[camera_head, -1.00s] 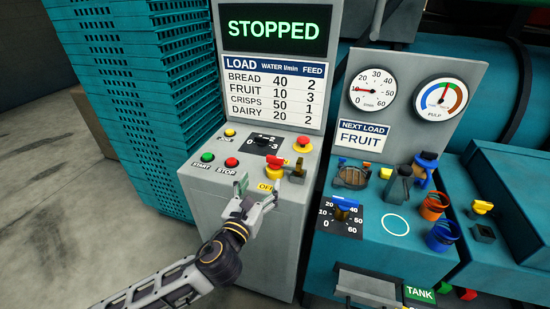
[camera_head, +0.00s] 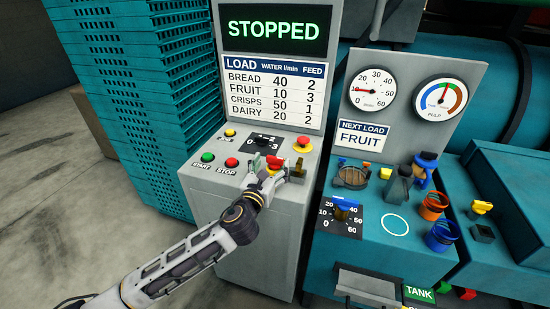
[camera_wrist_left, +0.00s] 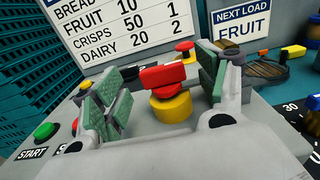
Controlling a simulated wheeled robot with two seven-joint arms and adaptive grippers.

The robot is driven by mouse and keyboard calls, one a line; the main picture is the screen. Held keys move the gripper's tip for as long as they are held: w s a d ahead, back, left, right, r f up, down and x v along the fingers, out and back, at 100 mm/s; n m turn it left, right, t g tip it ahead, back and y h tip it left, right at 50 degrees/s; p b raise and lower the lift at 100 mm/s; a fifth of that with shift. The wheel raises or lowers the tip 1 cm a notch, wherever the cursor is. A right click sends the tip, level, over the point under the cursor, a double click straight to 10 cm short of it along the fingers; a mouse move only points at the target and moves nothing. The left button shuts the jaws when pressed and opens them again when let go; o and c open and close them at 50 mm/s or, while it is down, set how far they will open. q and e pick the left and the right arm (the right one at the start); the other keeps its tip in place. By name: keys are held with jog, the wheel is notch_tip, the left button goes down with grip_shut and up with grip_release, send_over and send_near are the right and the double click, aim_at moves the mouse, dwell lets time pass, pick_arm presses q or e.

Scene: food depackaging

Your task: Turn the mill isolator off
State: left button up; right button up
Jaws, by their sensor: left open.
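The mill isolator is a red handle on a yellow round base on the grey control panel. In the head view its red handle (camera_head: 274,162) shows just past my left gripper (camera_head: 275,170), which hides most of the base and the OFF label. In the left wrist view the isolator (camera_wrist_left: 168,90) stands between the open green-padded fingers of my left gripper (camera_wrist_left: 165,85). The fingers are on either side of it; whether either touches it I cannot tell. My right gripper is not in view.
Green START (camera_head: 207,157) and red STOP (camera_head: 232,162) buttons are left of the isolator. The feed dial (camera_head: 264,144) and a red emergency button (camera_head: 302,144) are behind it. The display (camera_head: 277,27) reads STOPPED. Teal crates (camera_head: 135,80) stand left.

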aim_at(274, 159)
pick_arm(q)
jog(key=x, duration=0.2)
jog(key=shift+w+d, duration=0.1)
jog(key=shift+w, duration=0.25)
jog(key=shift+w+d, duration=0.25)
jog(key=shift+w, duration=0.4)
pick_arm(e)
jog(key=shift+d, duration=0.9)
